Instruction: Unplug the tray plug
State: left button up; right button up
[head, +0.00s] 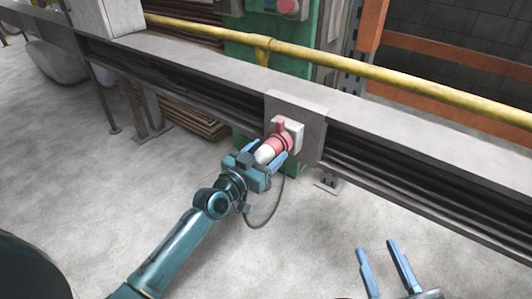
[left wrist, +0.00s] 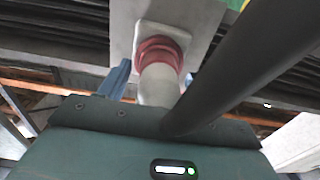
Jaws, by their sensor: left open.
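The tray plug (head: 265,154) has a white body and meets a red socket collar (head: 278,143) on a white box fixed to a grey plate (head: 311,125) on the cable tray. In the left wrist view the white plug body (left wrist: 158,86) runs up into the red collar (left wrist: 160,53). My left gripper (head: 270,154) is open, its blue fingers on either side of the plug; whether they touch it I cannot tell. A dark cable (head: 274,212) hangs in a loop below the plug. My right gripper (head: 385,265) is open and empty at the lower right.
The long grey cable tray (head: 420,140) crosses the view, with a yellow pipe (head: 360,71) running above and behind it. A support leg (head: 148,115) stands to the left. The concrete floor (head: 130,215) in front is clear. A thick dark bar crosses the left wrist view.

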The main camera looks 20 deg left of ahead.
pick_arm(q)
jog(key=shift+w+d+r, duration=0.25)
jog(key=shift+d, duration=0.15)
jog(key=c, duration=1.3)
jog(key=shift+s+f+p, duration=0.15)
jog(key=shift+s+p, duration=0.2)
jog(key=shift+p, duration=0.15)
jog(key=shift+s+a, duration=0.1)
jog(key=shift+s, duration=0.05)
jog(key=shift+p+v, duration=0.45)
jog(key=shift+v, duration=0.55)
jog(key=shift+a+p+v, duration=0.2)
jog(key=shift+p+v, duration=0.35)
jog(key=shift+v, duration=0.9)
